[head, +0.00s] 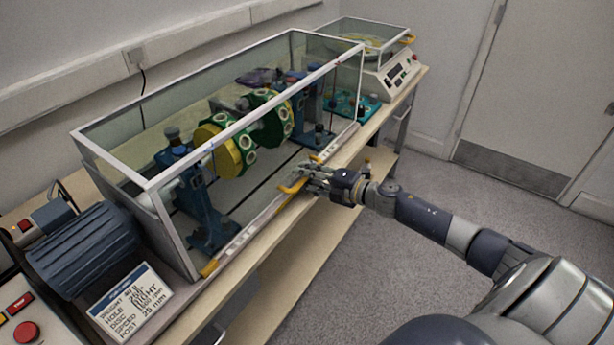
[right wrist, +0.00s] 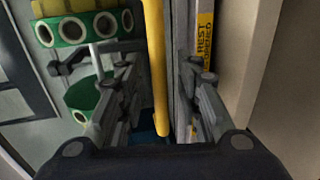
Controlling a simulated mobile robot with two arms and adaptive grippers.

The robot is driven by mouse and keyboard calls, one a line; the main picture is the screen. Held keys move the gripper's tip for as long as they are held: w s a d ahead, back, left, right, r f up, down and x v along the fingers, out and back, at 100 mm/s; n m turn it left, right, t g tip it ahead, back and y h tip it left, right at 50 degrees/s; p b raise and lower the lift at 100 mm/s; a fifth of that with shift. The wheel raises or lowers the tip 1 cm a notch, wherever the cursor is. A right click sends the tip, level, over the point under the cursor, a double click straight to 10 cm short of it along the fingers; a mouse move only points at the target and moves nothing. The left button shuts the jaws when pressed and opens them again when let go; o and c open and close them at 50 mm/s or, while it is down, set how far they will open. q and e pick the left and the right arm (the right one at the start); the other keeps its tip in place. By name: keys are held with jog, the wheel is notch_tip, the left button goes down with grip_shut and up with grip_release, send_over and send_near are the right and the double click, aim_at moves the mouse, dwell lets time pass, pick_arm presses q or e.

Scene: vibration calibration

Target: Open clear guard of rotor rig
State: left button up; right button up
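The clear guard (head: 150,186) is a long box with a pale grey frame. It stands closed over the rotor rig, whose blue posts (head: 198,215) and green and yellow discs (head: 235,146) show through it. A yellow handle (head: 291,188) is on the guard's lower front edge. My right gripper (head: 312,180) is at this handle. In the right wrist view the yellow handle bar (right wrist: 156,60) runs between the fingers of my right gripper (right wrist: 160,85), which are open with gaps on both sides. My left gripper is not in view.
A blue motor (head: 88,250) and a sign card (head: 130,305) stand at the bench's near left end. A red button (head: 26,332) is at the lower left. A second machine with a clear cover (head: 370,35) stands at the far end. The floor (head: 440,200) on the right is clear.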

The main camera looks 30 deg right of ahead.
jog(key=shift+w, duration=0.1)
jog(key=shift+c, duration=0.2)
grip_shut()
jog(key=shift+r, duration=0.1)
